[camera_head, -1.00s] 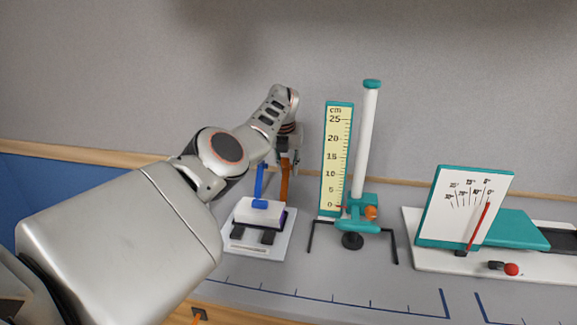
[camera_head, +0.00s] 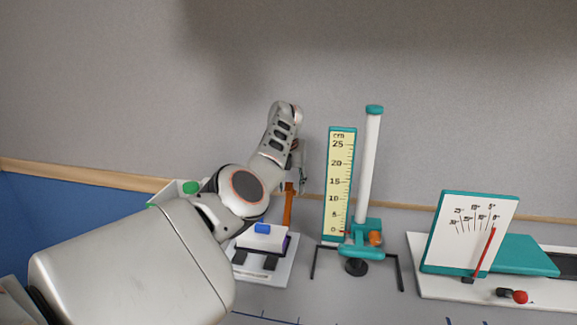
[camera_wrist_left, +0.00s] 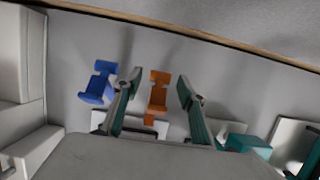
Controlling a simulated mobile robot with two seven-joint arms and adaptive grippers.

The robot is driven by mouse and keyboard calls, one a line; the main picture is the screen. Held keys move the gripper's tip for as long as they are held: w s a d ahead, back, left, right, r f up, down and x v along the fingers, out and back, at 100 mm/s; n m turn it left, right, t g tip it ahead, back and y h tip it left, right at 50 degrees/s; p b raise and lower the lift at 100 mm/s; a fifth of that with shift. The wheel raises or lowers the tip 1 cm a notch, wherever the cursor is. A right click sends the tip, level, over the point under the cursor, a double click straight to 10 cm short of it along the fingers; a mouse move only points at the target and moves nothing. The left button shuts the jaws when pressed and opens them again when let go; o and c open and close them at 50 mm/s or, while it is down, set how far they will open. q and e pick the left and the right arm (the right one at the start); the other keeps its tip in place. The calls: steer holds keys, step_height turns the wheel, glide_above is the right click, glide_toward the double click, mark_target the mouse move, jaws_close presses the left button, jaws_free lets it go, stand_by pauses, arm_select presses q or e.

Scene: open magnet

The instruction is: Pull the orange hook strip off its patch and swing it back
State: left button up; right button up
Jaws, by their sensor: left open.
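The orange hook strip (camera_head: 288,207) stands upright at the back of a small white stand (camera_head: 281,276) in the head view. In the left wrist view the orange strip (camera_wrist_left: 158,92) shows between my two fingers. My left gripper (camera_head: 297,182) is open at the strip's upper end, and its spread fingers also show in the wrist view (camera_wrist_left: 160,80). I cannot tell whether a finger touches the strip. A blue strip (camera_wrist_left: 98,84) is outside the fingers, to the left. Its blue base (camera_head: 263,228) shows in the head view; my arm may hide more. The patch is not clearly visible.
A teal stand with a yellow ruler (camera_head: 340,183) and a white tube (camera_head: 368,165) is close to the right of my gripper. A white dial board (camera_head: 470,232) stands farther right. A white box with a green button (camera_head: 190,187) is partly behind my arm. The wall is behind.

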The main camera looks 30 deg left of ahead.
arm_select(q)
steer(key=v, duration=0.9)
steer(key=shift+s+r, duration=0.1)
steer(key=shift+r, duration=0.25)
steer(key=shift+a, duration=0.1)
